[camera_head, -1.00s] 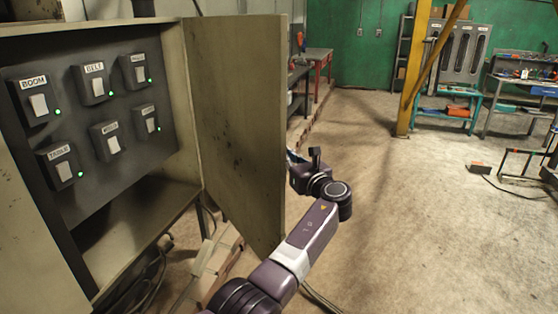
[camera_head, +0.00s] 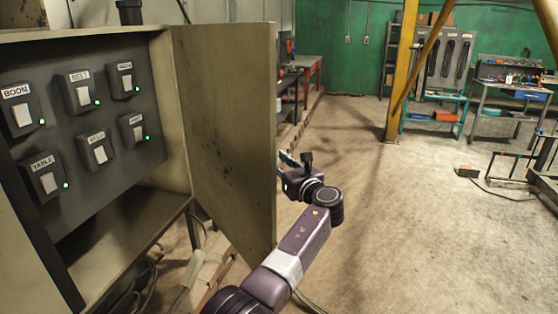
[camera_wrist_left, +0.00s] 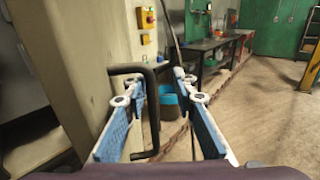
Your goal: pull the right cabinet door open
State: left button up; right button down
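The cabinet's right door (camera_head: 222,130) stands open, its inner face toward me in the head view. Its outer face (camera_wrist_left: 95,80) fills the left of the left wrist view. A black bar handle (camera_wrist_left: 153,112) sticks out from it. My left gripper (camera_head: 288,160) is just past the door's free edge, on its outer side. In the left wrist view its blue-padded fingers (camera_wrist_left: 160,125) are apart, with the handle's upright bar between them, nearer the left finger. No clear contact with the bar shows. My right gripper is not in view.
Labelled switches with green lights sit on the dark panel (camera_head: 85,110) inside the cabinet. The left door (camera_head: 32,245) shows at the left edge. Cables and blocks lie below the cabinet. A yellow post (camera_head: 400,75) and benches stand further back. The floor (camera_head: 400,220) to the right is mostly clear.

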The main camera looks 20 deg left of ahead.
pick_arm(q)
jog(key=v, duration=0.7)
jog(key=shift+s+d, duration=0.15)
jog(key=shift+d, duration=0.1)
